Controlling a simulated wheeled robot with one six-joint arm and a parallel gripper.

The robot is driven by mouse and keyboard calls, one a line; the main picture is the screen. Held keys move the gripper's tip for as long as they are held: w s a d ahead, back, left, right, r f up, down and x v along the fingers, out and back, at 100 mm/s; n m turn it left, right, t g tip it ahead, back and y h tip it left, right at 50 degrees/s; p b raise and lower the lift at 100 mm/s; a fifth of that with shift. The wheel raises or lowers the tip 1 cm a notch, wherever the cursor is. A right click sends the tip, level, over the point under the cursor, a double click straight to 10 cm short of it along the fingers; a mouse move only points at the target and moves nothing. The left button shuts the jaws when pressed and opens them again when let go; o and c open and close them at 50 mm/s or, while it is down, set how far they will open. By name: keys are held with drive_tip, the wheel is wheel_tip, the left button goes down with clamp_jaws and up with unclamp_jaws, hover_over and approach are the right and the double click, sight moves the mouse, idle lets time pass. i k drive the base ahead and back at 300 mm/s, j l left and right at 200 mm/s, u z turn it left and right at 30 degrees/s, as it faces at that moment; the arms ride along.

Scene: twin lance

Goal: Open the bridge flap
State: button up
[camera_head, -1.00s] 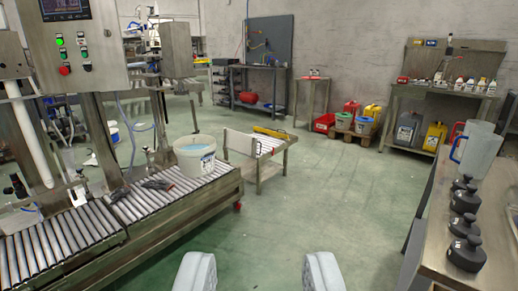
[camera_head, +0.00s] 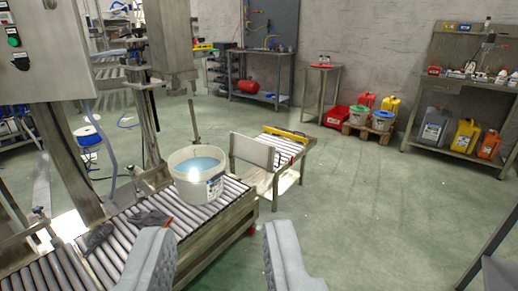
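The flap appears to be a plain pale panel (camera_head: 251,151) standing upright at the near end of a small roller table (camera_head: 281,141), facing the end of the roller conveyor (camera_head: 228,209). I cannot see its hinge or any latch clearly. My gripper (camera_head: 216,232) is open, with two grey fingers wide apart at the bottom of the view and nothing between them. It is in front of the conveyor and well short of the panel, not touching it.
A white bucket of bluish liquid (camera_head: 197,177) stands on the conveyor near its end. A dark tool (camera_head: 152,218) lies on the rollers. A yellow bar (camera_head: 285,133) lies across the small table. Floor to the right (camera_head: 370,200) is clear; a table edge (camera_head: 500,265) shows lower right.

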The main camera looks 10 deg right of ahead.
sight(261, 154)
drive_tip(key=i+l, duration=0.15)
drive_tip(key=i, duration=0.3)
drive_tip(key=i+l+u, duration=0.15)
drive_tip(key=i, duration=0.3)
drive_tip(key=i+l, duration=0.2)
drive_tip(key=i, duration=0.2)
drive_tip(key=i+l+u, duration=0.1)
drive_tip(key=i+l, duration=0.15)
drive_tip(key=i, duration=0.2)
drive_tip(key=i+l, duration=0.1)
drive_tip(key=l, duration=0.95)
drive_tip(key=i+l+u, duration=0.1)
drive_tip(key=l, duration=0.45)
